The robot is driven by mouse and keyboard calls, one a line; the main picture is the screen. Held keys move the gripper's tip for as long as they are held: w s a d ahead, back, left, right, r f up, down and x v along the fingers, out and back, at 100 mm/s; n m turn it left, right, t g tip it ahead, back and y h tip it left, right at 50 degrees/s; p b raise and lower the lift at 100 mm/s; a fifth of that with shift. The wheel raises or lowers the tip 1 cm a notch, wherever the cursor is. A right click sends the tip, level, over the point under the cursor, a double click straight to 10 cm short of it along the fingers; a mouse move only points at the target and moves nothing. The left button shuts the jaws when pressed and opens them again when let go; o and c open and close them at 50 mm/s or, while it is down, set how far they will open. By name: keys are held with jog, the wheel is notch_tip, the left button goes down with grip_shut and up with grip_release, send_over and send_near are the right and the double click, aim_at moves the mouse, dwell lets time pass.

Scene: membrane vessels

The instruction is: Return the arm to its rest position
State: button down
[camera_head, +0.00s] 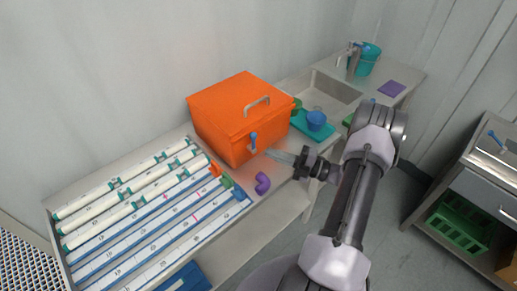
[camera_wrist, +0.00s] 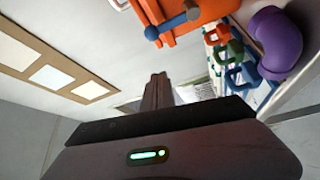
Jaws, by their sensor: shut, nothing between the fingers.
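My arm reaches from the bottom right of the head view over the bench. My gripper (camera_head: 272,153) is shut and empty, pointing left, close to the front of an orange box (camera_head: 229,122) with a blue handle (camera_head: 253,141). In the wrist view my gripper (camera_wrist: 158,78) shows its fingers together. The orange box (camera_wrist: 205,12) and its blue-ended handle (camera_wrist: 165,26) are at the top of that view, apart from the fingers.
A purple elbow pipe (camera_head: 262,183) lies on the bench in front of the box. White membrane tubes (camera_head: 130,217) lie in a rack at left. A teal tray (camera_head: 312,128) with a blue cup (camera_head: 316,120) stands behind my gripper. Open floor (camera_head: 385,190) lies right.

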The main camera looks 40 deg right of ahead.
jog(key=shift+s+d, duration=0.3)
jog(key=shift+s, duration=0.4)
jog(key=a+r+n+g+b, duration=0.25)
jog(key=a+n+g, duration=0.25)
jog(key=a+n, duration=0.25)
jog(key=a+r+n+g+b, duration=0.1)
jog(key=a+r+n+g, duration=0.25)
jog(key=a+n, duration=0.4)
jog(key=a+r+n+g+b, duration=0.25)
jog(key=a+n+g, duration=0.25)
jog(key=a+n, duration=0.25)
jog(key=s+a+r+n+t+h+b, duration=0.1)
jog(key=s+a+n+h, duration=0.3)
jog(key=n, duration=0.7)
jog(key=s+a+r+n+t+h+b, duration=0.1)
jog(key=s+a+n+t+h+b, duration=0.1)
jog(key=s+a+n, duration=0.4)
jog(key=s+n+h+b, duration=0.1)
jog(key=s+n+h, duration=0.1)
jog(key=n, duration=0.4)
jog(key=shift+s+a+r+b, duration=0.15)
jog(key=shift+s+r+b, duration=0.2)
jog(key=shift+s, duration=0.4)
